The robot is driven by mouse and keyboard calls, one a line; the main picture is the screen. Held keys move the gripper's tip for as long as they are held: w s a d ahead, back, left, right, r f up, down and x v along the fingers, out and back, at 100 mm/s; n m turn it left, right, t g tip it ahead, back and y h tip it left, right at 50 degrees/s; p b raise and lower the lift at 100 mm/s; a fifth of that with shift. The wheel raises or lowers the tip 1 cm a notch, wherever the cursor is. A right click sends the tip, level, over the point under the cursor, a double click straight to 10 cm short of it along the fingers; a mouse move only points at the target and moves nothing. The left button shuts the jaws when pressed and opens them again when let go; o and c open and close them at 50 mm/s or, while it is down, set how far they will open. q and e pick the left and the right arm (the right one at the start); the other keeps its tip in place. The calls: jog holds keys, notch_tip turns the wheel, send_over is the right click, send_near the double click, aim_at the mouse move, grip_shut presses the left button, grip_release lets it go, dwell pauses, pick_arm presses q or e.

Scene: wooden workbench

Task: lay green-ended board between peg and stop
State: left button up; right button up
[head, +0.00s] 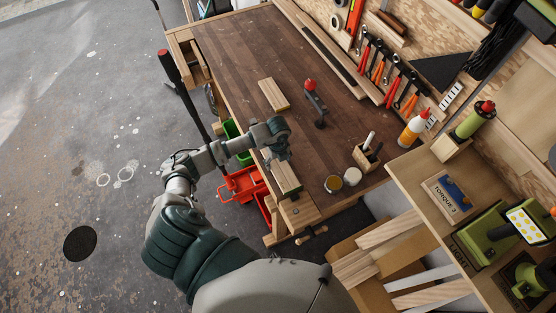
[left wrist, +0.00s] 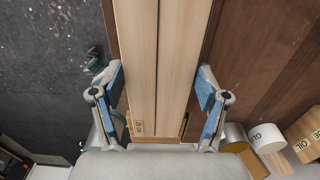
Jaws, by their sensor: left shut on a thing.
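The green-ended board (head: 286,176) is pale wood and lies along the bench's front edge near the vise end, with a green strip at its near end. My left gripper (head: 277,152) is over its far part. My right gripper is out of view. I cannot clearly pick out the peg or the stop; a wooden block (head: 299,212) stands at the bench's near end.
Another pale board (head: 273,95) lies farther up the bench (head: 235,50). A red-topped clamp-like tool (head: 314,102) stands beside it. Red bins (head: 240,184) hang below the front edge.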

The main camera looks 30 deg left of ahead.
aim_at(278, 162)
pick_arm(q)
jog(key=o, duration=0.8)
jog(key=shift+f, duration=0.2)
jog(key=o, duration=0.5)
jog(key=shift+r, duration=0.1)
jog(key=shift+c, duration=0.2)
jog(key=shift+r, duration=0.6)
notch_tip(278, 162, up, 11)
jog(key=b, duration=0.1)
